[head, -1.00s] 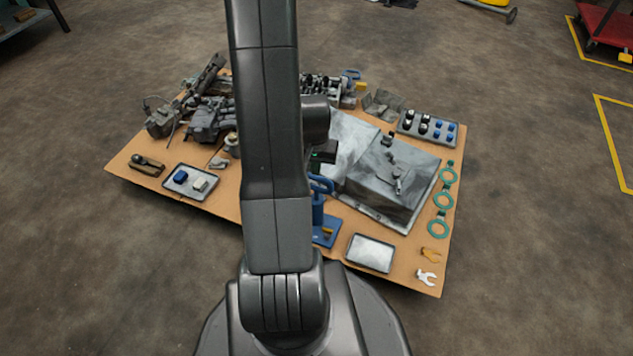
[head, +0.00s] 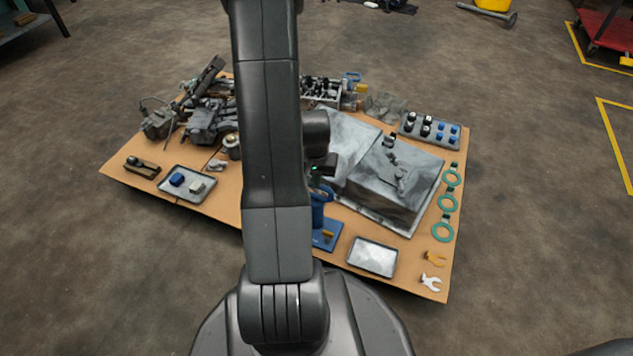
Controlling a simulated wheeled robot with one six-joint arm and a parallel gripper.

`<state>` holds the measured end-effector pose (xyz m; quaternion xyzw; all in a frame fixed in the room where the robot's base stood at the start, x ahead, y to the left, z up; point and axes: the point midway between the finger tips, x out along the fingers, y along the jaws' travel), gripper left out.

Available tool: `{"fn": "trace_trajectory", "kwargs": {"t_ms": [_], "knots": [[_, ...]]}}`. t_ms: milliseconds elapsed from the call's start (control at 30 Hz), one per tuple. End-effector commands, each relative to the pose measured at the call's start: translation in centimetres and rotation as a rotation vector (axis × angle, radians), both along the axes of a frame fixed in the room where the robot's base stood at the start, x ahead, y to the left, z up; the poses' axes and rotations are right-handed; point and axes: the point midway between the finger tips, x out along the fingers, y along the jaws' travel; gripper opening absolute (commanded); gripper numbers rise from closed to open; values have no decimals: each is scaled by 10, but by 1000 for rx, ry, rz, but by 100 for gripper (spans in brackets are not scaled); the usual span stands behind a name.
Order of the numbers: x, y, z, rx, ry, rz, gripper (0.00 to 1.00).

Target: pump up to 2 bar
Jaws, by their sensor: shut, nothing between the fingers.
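A blue pump (head: 318,212) stands upright on its blue base plate near the front edge of the table, just right of my arm. Its blue handle (head: 326,193) is at the top, partly hidden by my arm. My gripper (head: 318,180) is dark, with a small green light, and is right over the handle. It is shut and holds nothing; its fingertips are mostly hidden, and I cannot tell whether they touch the handle. I cannot make out a gauge reading.
A grey metal box (head: 395,180) stands right behind the pump. A tray with blocks (head: 171,190) lies left.

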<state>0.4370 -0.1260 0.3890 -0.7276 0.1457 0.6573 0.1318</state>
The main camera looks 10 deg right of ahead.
Motion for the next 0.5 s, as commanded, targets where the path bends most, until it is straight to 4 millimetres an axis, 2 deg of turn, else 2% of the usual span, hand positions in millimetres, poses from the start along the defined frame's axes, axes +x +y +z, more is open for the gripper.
{"fn": "trace_trajectory", "kwargs": {"t_ms": [33,267,500], "knots": [[0,0,-9,1,2,0,0],[-1,1,-4,0,-1,0,0],[-26,11,4,-1,1,1,0]]}}
